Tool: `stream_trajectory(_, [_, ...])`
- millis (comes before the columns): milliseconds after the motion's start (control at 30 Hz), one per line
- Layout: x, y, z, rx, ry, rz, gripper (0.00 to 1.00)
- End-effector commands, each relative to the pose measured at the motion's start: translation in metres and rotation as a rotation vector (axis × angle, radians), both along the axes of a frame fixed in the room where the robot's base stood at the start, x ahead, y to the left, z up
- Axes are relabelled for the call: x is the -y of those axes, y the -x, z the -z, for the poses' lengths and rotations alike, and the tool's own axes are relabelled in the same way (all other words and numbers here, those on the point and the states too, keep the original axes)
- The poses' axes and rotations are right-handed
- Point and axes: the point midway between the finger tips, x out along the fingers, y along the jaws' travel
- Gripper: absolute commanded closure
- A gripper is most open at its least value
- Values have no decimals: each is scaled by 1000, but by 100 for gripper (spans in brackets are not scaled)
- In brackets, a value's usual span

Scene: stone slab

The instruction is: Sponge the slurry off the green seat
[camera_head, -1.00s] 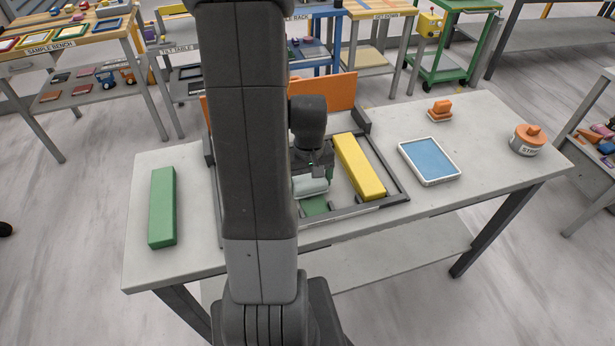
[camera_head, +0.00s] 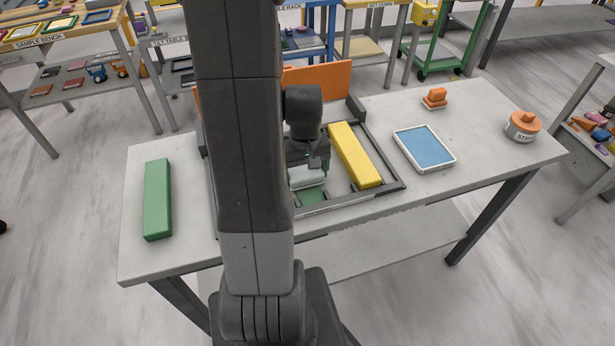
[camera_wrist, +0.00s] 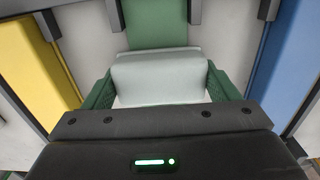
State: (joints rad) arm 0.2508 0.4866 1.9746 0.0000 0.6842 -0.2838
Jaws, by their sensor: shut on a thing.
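The green seat (camera_head: 313,197) is a flat green strip in the dark frame, largely hidden by my arm and the sponge. It also shows beyond the sponge in the wrist view (camera_wrist: 158,27). A pale, whitish sponge (camera_head: 307,177) is held low over the seat; whether it touches is hard to tell. In the wrist view the sponge (camera_wrist: 155,72) sits between the green fingers of my gripper (camera_wrist: 160,88), which is shut on it. My gripper (camera_head: 310,168) points down in the head view. I cannot make out slurry on the visible green.
A yellow bar (camera_head: 355,155) lies right of the seat in the dark frame (camera_head: 392,187). A blue bar (camera_wrist: 292,65) shows in the wrist view. A green bar (camera_head: 157,199), blue-topped tray (camera_head: 425,148), orange-handled block (camera_head: 435,99) and round tub (camera_head: 523,128) stand on the slab.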

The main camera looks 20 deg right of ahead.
Motion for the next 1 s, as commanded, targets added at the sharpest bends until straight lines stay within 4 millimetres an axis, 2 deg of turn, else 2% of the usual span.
stream_trajectory(333, [-1, -17, 1, 1, 0, -1, 40])
stream_trajectory(600, [-1, -41, 2, 3, 1, -2, 40])
stream_trajectory(867, [-2, -53, 3, 2, 1, -1, 40])
stream_trajectory(1000, [-2, -65, 4, 4, 1, -2, 40])
